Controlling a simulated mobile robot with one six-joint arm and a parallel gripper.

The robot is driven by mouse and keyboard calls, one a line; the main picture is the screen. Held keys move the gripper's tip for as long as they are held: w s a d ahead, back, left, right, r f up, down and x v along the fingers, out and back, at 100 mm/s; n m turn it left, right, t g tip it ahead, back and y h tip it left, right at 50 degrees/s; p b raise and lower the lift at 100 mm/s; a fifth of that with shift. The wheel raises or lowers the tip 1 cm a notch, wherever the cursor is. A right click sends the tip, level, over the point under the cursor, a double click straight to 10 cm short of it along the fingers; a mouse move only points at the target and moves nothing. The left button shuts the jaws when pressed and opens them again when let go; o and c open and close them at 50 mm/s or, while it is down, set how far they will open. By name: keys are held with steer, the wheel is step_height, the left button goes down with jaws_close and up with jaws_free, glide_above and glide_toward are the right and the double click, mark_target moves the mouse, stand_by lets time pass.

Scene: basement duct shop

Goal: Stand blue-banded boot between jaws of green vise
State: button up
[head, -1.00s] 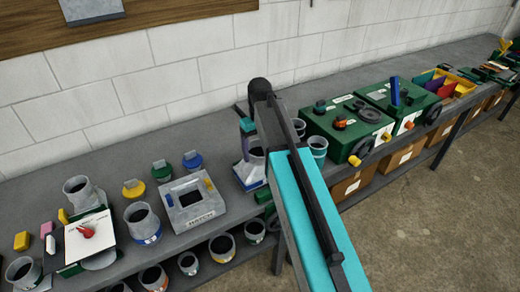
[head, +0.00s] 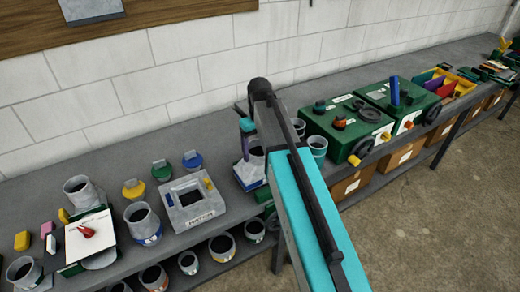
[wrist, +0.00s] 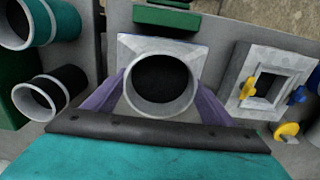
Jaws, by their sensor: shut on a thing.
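My gripper (wrist: 160,98) has two purple fingers, one on each side of a grey round-mouthed boot (wrist: 133,106), and is shut on it. The boot stands upright with a dark open mouth and a square lower flange. Blue shows at the flange's edge, and in the head view the boot (head: 247,178) sits low over the bench, partly behind my arm. Green blocks, seemingly the green vise (wrist: 166,18), lie just past the flange at the top of the wrist view. My arm hides most of that spot in the head view. I cannot tell whether the boot touches the green blocks.
The grey HATCH frame (head: 192,204) stands left of the boot. Another blue-banded grey boot (head: 142,221) is further left. Teal-banded cups (head: 317,147) and green control boxes (head: 345,128) stand to the right. More boots fill the lower shelf (head: 200,268).

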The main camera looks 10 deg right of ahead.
mark_target(260, 155)
steer(key=shift+f+b, duration=0.55)
steer(key=shift+f, duration=0.7)
stand_by(0.7)
steer(key=o, duration=1.8)
steer(key=shift+r, duration=0.1)
steer(key=shift+r+p, duration=0.65)
steer(key=shift+r, duration=0.15)
step_height(260, 155, up, 12)
steer(key=p, duration=0.2)
